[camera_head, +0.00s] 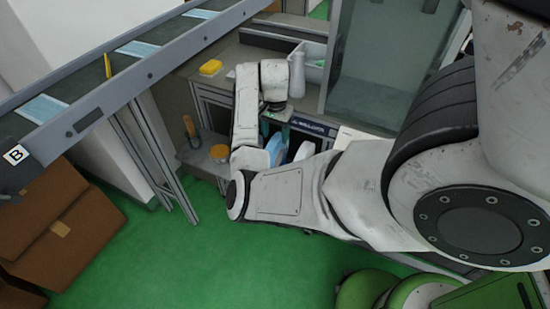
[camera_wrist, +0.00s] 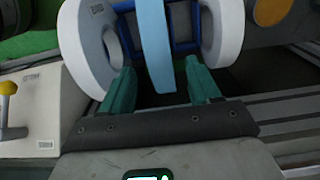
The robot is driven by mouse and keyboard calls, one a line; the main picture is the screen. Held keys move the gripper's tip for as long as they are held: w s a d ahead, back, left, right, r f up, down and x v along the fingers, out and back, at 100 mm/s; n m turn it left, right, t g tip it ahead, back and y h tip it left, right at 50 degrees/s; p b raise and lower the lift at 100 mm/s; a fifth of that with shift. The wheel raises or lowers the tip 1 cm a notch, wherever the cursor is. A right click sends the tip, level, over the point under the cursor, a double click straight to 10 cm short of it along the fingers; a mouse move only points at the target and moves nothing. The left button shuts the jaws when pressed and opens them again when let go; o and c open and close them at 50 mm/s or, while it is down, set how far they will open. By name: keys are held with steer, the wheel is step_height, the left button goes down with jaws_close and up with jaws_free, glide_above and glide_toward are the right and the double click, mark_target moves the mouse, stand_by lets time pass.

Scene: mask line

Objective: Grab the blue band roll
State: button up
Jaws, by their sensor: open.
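The blue band roll (camera_wrist: 154,40) stands upright on edge between two white rolls in the wrist view. In the head view it shows as a small blue patch (camera_head: 275,147) beneath my wrist, partly hidden by my arm. My gripper (camera_wrist: 159,68) is open, with one teal finger on each side of the blue roll's lower edge in the picture. Gaps show between both fingers and the blue roll. One white roll (camera_wrist: 86,45) is left of it, close to the left finger; the other (camera_wrist: 222,30) is right of it.
A dark blue frame (camera_wrist: 183,22) shows behind the rolls. A lever with a yellow knob (camera_wrist: 8,88) stands at the left in the wrist view. In the head view, a conveyor (camera_head: 125,65) carries blue masks, and brown boxes (camera_head: 75,225) are stacked at left. Green floor (camera_head: 200,265) is open.

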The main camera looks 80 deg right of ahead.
mark_target(275, 140)
steer(key=shift+f, duration=2.75)
steer(key=shift+c, duration=0.2)
jaws_close()
